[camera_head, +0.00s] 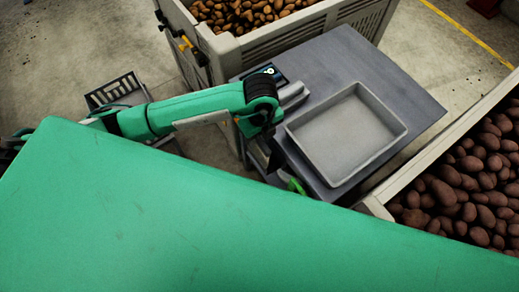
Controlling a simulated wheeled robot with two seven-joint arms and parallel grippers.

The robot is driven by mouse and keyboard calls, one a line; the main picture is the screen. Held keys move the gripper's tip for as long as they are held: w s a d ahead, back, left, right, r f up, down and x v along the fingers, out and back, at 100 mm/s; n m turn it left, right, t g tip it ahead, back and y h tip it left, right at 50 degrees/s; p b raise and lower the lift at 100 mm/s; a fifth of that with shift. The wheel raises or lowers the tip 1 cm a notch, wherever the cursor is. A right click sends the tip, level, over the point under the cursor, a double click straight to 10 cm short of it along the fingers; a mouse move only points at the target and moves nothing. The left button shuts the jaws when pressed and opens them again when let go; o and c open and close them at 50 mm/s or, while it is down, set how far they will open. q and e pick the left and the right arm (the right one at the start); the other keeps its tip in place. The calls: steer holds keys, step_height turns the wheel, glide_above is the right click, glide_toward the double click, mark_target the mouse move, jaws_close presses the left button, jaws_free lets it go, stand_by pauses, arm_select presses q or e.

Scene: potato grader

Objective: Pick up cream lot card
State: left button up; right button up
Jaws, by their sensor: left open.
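I cannot make out the cream lot card anywhere in the head view. My left arm reaches in from the left over the near left edge of the grey table (408,98). My left gripper (277,163) points down beside that edge, dark and partly hidden behind its own wrist. It is open, and I see nothing held in it. My right gripper is not in view.
An empty grey tray (398,128) lies on the table. A small dark device (268,71) sits at the table's left corner. Potato-filled crates stand behind (285,40) and at right (436,153). A dark plastic basket (117,90) stands at left. A large green surface fills the foreground.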

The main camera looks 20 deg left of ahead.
mark_target(259, 139)
arm_select(q)
steer(key=f+b, duration=0.3)
steer(key=f, duration=0.2)
steer(key=shift+a+b, duration=0.2)
steer(key=shift+b, duration=0.15)
steer(key=shift+f, duration=0.1)
steer(key=c, duration=0.8)
jaws_close()
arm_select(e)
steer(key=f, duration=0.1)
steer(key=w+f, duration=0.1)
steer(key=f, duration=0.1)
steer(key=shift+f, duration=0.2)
